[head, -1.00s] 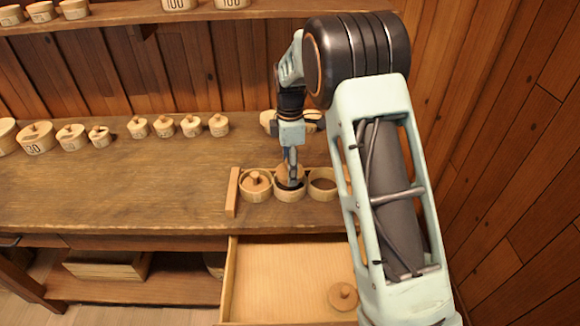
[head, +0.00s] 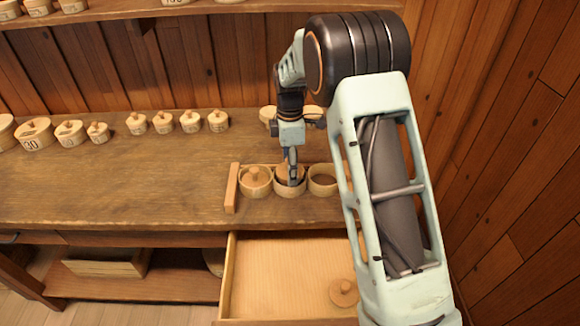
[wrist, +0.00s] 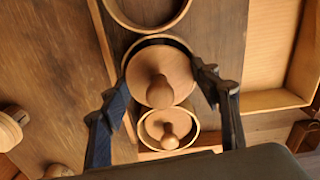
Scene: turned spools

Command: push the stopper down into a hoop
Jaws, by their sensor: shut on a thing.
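Three pale wooden hoops stand in a row near the table's front edge. The left hoop (head: 243,190) has a knobbed stopper (head: 256,176) in it. The right hoop (head: 323,193) looks empty; it is at the top of the wrist view (wrist: 185,12). My gripper (head: 292,181) is over the middle hoop (head: 290,193), shut on a stopper (wrist: 150,92), with a finger on either side of it. This stopper is at the middle hoop's mouth, off-centre, with a dark gap on one side. Whether it sits inside the rim or is tilted, I cannot tell.
A wooden bar (head: 231,188) stands left of the hoops. An open drawer (head: 270,270) below the table edge holds another knobbed stopper (head: 343,292). Several lidded pots (head: 163,122) line the back of the table. The table's middle left is clear.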

